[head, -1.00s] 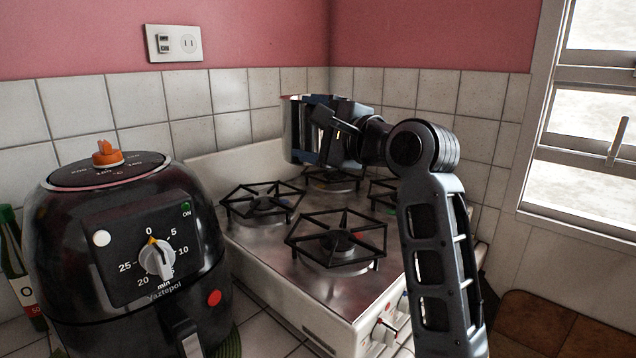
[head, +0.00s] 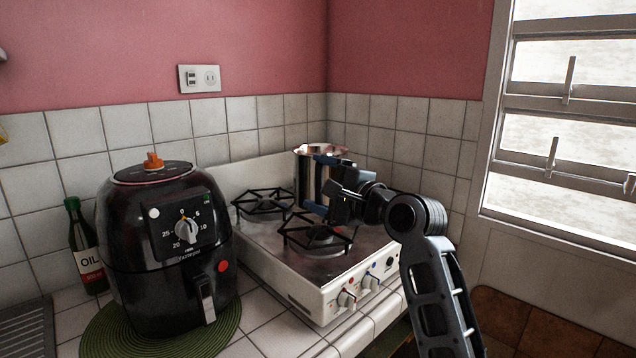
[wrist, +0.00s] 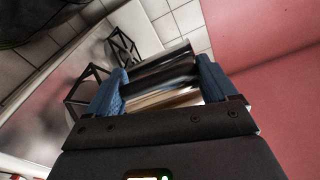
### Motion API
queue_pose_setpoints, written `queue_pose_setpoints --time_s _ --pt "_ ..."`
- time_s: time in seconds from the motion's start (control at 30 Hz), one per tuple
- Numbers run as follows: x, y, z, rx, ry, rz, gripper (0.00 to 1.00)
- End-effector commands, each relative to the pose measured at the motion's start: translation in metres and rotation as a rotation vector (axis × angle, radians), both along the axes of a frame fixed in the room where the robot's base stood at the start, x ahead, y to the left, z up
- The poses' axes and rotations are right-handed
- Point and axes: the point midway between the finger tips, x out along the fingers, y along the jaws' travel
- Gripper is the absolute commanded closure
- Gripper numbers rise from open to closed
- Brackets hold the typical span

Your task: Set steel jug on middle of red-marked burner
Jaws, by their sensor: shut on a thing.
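My gripper (head: 325,185) is shut on the steel jug (head: 306,177), one blue finger on either side. The jug is shiny, open-topped and looks upright in the head view, held above the stove. In the wrist view, the jug (wrist: 160,82) sits between the blue fingers of my gripper (wrist: 160,85). The front burner (head: 318,238) has a reddish centre under its black grate and lies below and just in front of the jug. The back-left burner (head: 264,203) looks bluish at its centre. The jug and my gripper hide the other burners.
A black air fryer (head: 150,270) stands on a green mat (head: 100,335) left of the white stove (head: 290,285). An oil bottle (head: 88,250) is behind it. Tiled walls close off the back; a window (head: 570,120) is at the right.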

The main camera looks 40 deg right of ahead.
Motion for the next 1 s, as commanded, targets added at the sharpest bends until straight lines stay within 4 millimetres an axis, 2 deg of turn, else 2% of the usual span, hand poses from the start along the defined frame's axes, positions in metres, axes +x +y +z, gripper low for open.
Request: queue_pose_setpoints --time_s 0.63,1.0 --pt "0.000 0.001 -0.041 -0.002 -0.005 0.001 0.90" --pt "0.000 0.000 -0.047 -0.004 -0.007 -0.001 0.90"
